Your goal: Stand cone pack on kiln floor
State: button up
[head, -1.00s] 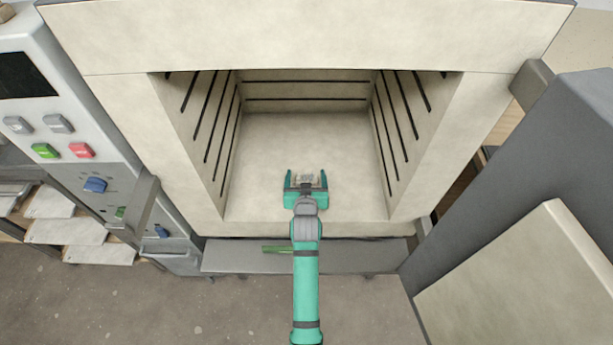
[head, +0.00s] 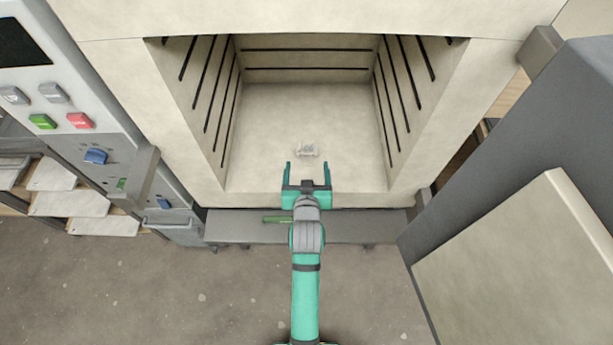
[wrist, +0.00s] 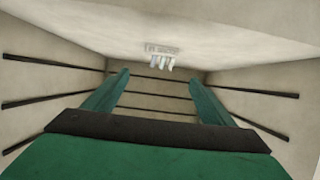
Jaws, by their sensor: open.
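The cone pack (head: 307,149) is a small pale block with several short cones. It stands on the kiln floor (head: 308,112), a little in from the kiln mouth. It also shows in the wrist view (wrist: 161,51), where the picture looks upside down, with its cones pointing from the base away from the floor. My green gripper (head: 307,173) is open and empty at the front of the kiln. Its fingertips are just short of the cone pack and apart from it. In the wrist view, both fingers (wrist: 160,88) have clear space between them.
The kiln side walls (head: 208,100) carry dark grooves on both sides. The open kiln door (head: 510,270) is at the right. A control panel (head: 75,110) with buttons stands at the left. The kiln floor around the cone pack is bare.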

jog(key=s+f, duration=0.2)
jog(key=s, duration=0.7)
jog(key=s+f, duration=0.2)
jog(key=s, duration=0.8)
jog(key=s+r+t, duration=0.1)
jog(key=s+r, duration=0.2)
jog(key=s, duration=0.5)
jog(key=s+r, duration=0.4)
jog(key=s, duration=0.5)
jog(key=shift+s+r+t, duration=0.2)
jog(key=shift+s+t, duration=0.1)
jog(key=shift+t, duration=0.1)
